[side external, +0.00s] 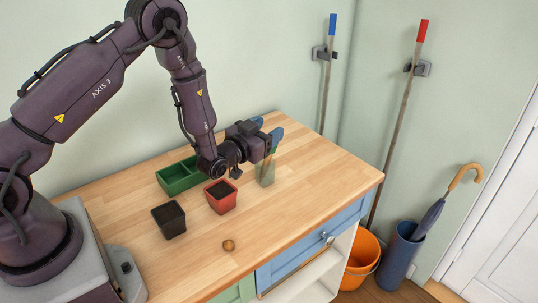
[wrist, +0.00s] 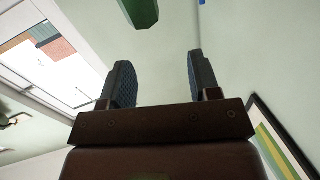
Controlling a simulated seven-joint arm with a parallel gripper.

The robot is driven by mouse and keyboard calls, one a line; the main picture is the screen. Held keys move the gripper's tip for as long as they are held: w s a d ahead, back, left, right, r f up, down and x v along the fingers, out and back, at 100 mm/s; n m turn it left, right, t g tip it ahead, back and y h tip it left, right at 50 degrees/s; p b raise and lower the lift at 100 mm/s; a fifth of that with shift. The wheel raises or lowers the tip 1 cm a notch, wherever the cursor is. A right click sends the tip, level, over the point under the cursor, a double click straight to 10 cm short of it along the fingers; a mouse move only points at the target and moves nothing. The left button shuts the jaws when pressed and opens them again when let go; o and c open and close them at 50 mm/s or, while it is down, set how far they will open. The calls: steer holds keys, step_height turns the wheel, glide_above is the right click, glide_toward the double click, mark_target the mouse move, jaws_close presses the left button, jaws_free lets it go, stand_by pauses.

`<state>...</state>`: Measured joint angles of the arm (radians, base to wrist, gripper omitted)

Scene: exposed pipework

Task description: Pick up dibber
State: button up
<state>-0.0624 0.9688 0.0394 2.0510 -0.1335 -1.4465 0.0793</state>
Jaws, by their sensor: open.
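I cannot make out a dibber for sure in either view. A small round brown object (side external: 228,245) lies on the wooden worktop (side external: 300,215) near its front edge; I cannot tell what it is. My gripper (side external: 269,127) is above the back of the worktop, with its blue-padded fingers pointing away to the right. In the wrist view my gripper (wrist: 157,68) is open, with nothing between the fingers.
A black pot (side external: 169,221), a red pot (side external: 221,198) and a green divided tray (side external: 180,177) stand left of a clear, greenish container (side external: 265,174). The worktop's right side is clear. An orange bucket (side external: 361,258) and an umbrella stand (side external: 398,253) are on the floor.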

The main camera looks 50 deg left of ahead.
glide_above(266, 165)
step_height(266, 165, down, 4)
steer(key=shift+f, duration=0.1)
steer(key=shift+f+x, duration=0.2)
steer(key=shift+x, duration=0.8)
steer(key=shift+w+a, duration=0.1)
steer(key=shift+w, duration=0.4)
steer(key=c, duration=1)
steer(key=shift+r, duration=0.1)
steer(key=shift+c, duration=0.2)
